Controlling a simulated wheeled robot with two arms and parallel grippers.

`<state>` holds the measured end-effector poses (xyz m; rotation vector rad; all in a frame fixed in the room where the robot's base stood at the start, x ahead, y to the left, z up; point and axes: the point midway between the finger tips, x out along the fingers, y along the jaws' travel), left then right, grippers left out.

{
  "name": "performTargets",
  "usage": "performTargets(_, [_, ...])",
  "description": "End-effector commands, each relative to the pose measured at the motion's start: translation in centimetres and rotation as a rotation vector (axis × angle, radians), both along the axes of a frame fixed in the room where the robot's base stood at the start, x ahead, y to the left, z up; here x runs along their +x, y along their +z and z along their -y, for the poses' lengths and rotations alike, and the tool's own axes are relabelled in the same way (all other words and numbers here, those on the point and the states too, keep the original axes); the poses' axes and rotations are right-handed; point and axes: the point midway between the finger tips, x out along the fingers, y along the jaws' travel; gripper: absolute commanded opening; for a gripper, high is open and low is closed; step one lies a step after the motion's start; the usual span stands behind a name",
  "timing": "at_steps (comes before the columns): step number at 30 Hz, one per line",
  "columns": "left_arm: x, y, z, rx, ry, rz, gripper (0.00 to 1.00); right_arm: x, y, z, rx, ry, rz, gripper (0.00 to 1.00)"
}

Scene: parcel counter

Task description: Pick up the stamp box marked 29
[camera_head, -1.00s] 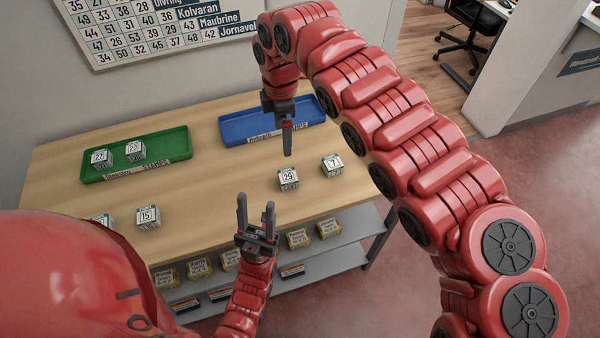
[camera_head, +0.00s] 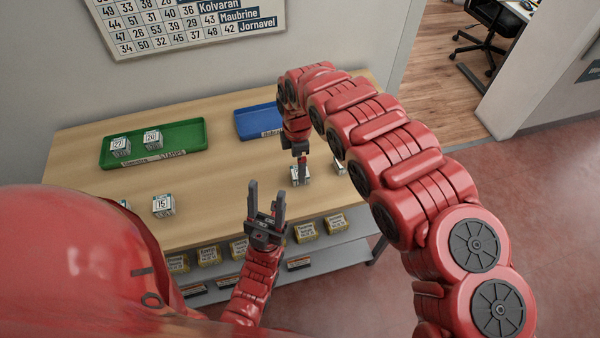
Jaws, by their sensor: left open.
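The stamp box marked 29 (camera_head: 296,180) is a small white-and-grey cube on the wooden counter, near its front edge right of the middle. My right gripper (camera_head: 302,172) points down right at this box, and its fingers cover part of the box and its number. I cannot tell whether the fingers are around it or closed on it. My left gripper (camera_head: 266,203) is open and empty, fingers up, in front of the counter's front edge and left of the box.
A box (camera_head: 339,167) stands to the right, partly behind my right arm. The green tray (camera_head: 188,133) at the back left holds two boxes; the blue tray (camera_head: 255,122) is partly hidden. A box marked 15 (camera_head: 163,205) stands front left. Yellow boxes (camera_head: 306,232) line the shelf below.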

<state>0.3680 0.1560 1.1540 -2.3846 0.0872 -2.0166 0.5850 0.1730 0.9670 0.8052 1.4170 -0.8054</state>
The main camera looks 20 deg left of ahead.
Motion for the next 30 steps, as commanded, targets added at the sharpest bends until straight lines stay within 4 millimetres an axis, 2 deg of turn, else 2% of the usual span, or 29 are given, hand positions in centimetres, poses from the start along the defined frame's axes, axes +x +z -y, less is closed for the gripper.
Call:
performTargets(7, [0.0,2.2,0.0,0.0,0.0,0.0,0.5,0.3,-2.3,0.3,0.002,-0.001,-0.003,0.95])
performTargets(13, [0.0,2.6,0.0,0.0,0.0,0.0,0.5,0.4,-4.4,0.4,0.001,0.0,-0.003,0.95])
performTargets(23, [0.0,2.6,0.0,0.0,0.0,0.0,0.5,0.5,-4.9,0.4,0.0,0.0,0.0,0.95])
performTargets(26, [0.0,2.6,0.0,0.0,0.0,0.0,0.5,0.5,-4.9,0.4,0.0,0.0,0.0,0.81])
performTargets(30, [0.0,2.6,0.0,0.0,0.0,0.0,0.5,0.5,-4.9,0.4,0.0,0.0,0.0,0.55])
